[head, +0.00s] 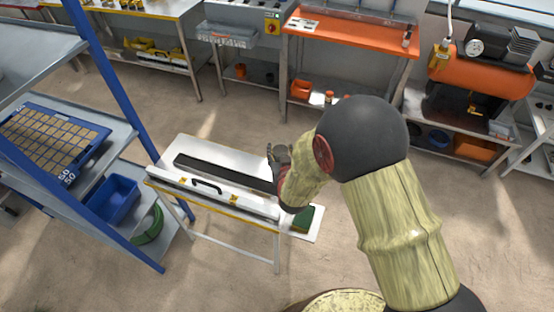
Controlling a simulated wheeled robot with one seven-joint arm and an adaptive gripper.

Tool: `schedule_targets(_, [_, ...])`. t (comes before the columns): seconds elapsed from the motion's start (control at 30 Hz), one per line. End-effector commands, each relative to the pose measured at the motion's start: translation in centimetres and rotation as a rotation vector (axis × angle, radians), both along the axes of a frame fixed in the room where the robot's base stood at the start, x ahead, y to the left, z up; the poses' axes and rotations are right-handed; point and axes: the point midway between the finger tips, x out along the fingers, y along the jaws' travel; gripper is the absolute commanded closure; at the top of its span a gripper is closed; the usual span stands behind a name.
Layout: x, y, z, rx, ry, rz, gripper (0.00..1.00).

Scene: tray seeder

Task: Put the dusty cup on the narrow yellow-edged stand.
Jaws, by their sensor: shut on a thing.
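The narrow yellow-edged stand (164,182) is a white bench on thin legs at centre left. A long dark strip lies along its top, and a black handle is at its front side. My gripper (277,154) is small and dark at the stand's right end, partly covered by my own wrist. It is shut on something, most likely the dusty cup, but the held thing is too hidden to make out. I see no cup standing elsewhere. I cannot tell whether the held thing touches the stand.
A blue-posted rack (105,75) with a blue seed tray (22,112) and a blue bin (127,181) stands close on the left. A green pad (303,218) is at the stand's right end. Open floor lies between.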

Motion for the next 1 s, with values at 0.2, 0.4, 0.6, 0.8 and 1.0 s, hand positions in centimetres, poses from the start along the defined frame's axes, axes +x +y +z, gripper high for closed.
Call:
schedule_targets(0.2, [2.3,1.0,-3.5,-0.001,0.002,0.0,0.97])
schedule_targets(0.4, [3.1,1.3,-4.3,-0.001,0.001,0.0,0.97])
schedule_targets(0.6, [3.4,1.4,-6.9,-0.002,0.003,0.001,0.97])
schedule_targets(0.8, [3.4,1.5,-7.7,-0.001,0.0,0.0,0.97])
schedule_targets(1.0, [3.4,1.4,-7.8,-0.001,0.001,0.0,0.97])
